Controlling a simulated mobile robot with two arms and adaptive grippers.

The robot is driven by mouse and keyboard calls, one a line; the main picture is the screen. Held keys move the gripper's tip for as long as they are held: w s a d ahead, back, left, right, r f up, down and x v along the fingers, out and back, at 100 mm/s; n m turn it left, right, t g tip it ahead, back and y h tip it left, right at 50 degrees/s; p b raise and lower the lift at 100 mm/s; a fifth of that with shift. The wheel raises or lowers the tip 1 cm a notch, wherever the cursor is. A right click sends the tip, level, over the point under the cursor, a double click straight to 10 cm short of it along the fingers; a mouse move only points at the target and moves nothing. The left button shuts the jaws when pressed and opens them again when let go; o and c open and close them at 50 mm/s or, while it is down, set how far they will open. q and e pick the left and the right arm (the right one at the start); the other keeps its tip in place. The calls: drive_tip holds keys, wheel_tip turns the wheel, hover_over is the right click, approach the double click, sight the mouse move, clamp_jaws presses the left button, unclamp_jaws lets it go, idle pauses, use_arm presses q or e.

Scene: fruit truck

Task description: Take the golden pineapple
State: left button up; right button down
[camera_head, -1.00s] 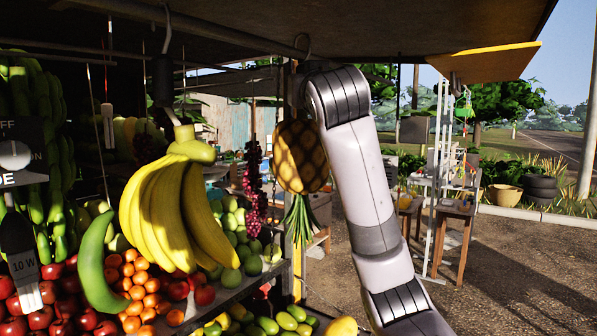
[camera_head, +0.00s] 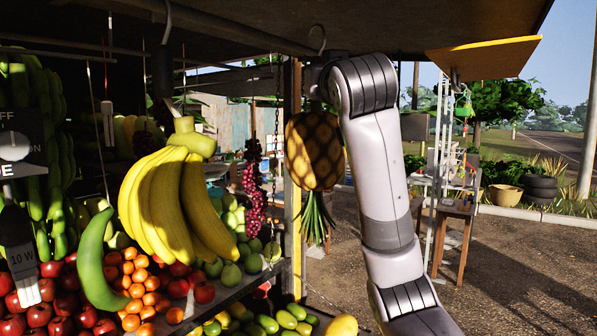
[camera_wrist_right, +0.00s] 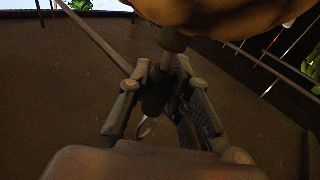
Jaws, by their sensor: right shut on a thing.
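The golden pineapple (camera_head: 315,150) hangs upside down in the head view, green leaves pointing down, beside the stall's post. A metal hook (camera_head: 318,40) shows above it; I cannot tell whether the hook still rests on the rail. My right gripper (camera_head: 313,80) is just above the pineapple, dark and partly hidden by my wrist. In the right wrist view, its fingers (camera_wrist_right: 163,72) are shut on the dark fitting (camera_wrist_right: 156,98) over the fruit, and the pineapple's yellow body (camera_wrist_right: 215,15) fills the top. My left gripper is not in view.
A banana bunch (camera_head: 172,200) hangs at left. Crates of oranges (camera_head: 140,285), apples and green fruit lie below. Dark red grapes (camera_head: 254,185) hang behind, near the wooden post (camera_head: 292,235). The awning (camera_head: 370,25) is close overhead. Open paved ground (camera_head: 510,270) lies to the right.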

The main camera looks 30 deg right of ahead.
drive_tip(key=shift+s+d+r+b, duration=0.1)
drive_tip(key=shift+s+d+b, duration=0.15)
drive_tip(key=shift+s, duration=0.5)
drive_tip(key=shift+s+d+r+b, duration=0.1)
drive_tip(key=shift+s+d+b, duration=0.15)
drive_tip(key=shift+s, duration=0.45)
drive_tip(key=shift+s+d, duration=0.1)
drive_tip(key=shift+s, duration=0.05)
drive_tip(key=shift+s+d, duration=0.2)
drive_tip(key=shift+s, duration=0.25)
drive_tip(key=s+d+b, duration=0.2)
drive_tip(key=s, duration=0.4)
drive_tip(key=shift+d, duration=0.3)
